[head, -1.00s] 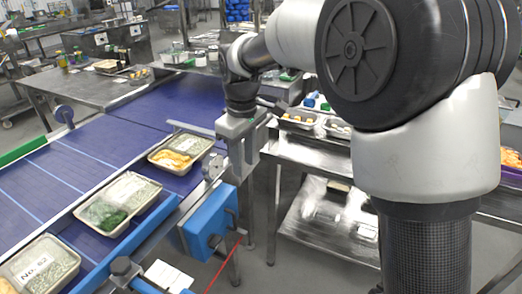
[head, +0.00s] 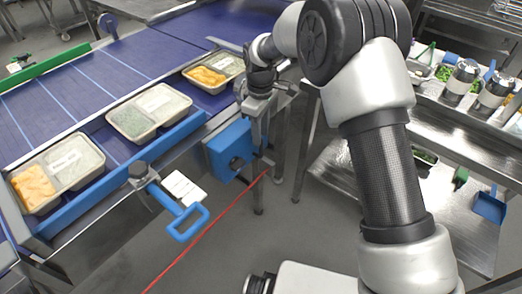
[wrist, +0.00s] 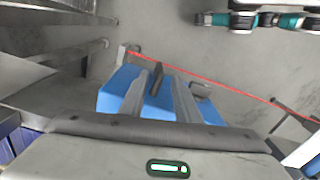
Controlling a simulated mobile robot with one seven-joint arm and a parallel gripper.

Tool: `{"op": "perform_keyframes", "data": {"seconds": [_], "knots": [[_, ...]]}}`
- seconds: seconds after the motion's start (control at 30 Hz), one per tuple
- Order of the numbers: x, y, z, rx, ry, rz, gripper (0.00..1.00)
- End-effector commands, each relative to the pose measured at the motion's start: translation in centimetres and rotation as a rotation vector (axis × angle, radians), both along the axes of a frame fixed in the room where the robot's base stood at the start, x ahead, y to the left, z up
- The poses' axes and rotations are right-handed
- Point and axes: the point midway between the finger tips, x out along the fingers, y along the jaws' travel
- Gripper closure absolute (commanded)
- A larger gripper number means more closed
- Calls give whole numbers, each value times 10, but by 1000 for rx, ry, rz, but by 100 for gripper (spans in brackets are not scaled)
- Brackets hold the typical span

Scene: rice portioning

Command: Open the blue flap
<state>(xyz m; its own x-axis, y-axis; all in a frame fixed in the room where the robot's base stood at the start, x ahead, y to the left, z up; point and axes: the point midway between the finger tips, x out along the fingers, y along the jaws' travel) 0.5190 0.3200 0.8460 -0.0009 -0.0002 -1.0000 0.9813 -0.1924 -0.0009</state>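A blue box-like part (head: 228,146) hangs at the near side of the conveyor; it also shows in the wrist view (wrist: 112,98), with a dark knob near it. A long blue rail (head: 95,192) runs along the belt's near edge. A blue loop handle (head: 184,222) sticks out from a clamp beside the rail. I cannot tell for sure which blue part is the flap. My gripper (head: 257,128) is just above and beside the blue box. In the wrist view my gripper (wrist: 164,82) has its two grey fingers apart over the box. Contact is unclear.
Food trays (head: 150,112) stand in a line on the blue belt (head: 120,65). A white card (head: 184,188) lies by the loop handle. A steel table (head: 450,125) with jars and containers is at the right. A red line (head: 205,236) crosses the open floor.

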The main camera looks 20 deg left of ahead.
Motion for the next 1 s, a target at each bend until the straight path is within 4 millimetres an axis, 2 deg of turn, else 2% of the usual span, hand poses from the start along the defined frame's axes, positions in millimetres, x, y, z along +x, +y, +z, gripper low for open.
{"op": "perform_keyframes", "data": {"seconds": [0.03, 0.1, 0.33, 0.5, 0.8, 0.97, 1.0], "knots": [[0, 0, -14, -2, 1, 0, 71], [0, -1, -29, -3, 3, 0, 71], [0, -1, -64, -1, 0, -1, 71], [1, 0, -75, 0, -1, -1, 71], [0, 0, -77, 0, -1, -1, 71], [0, 0, -77, 0, -1, -1, 98], [0, 0, -77, 0, -1, -1, 100]]}}
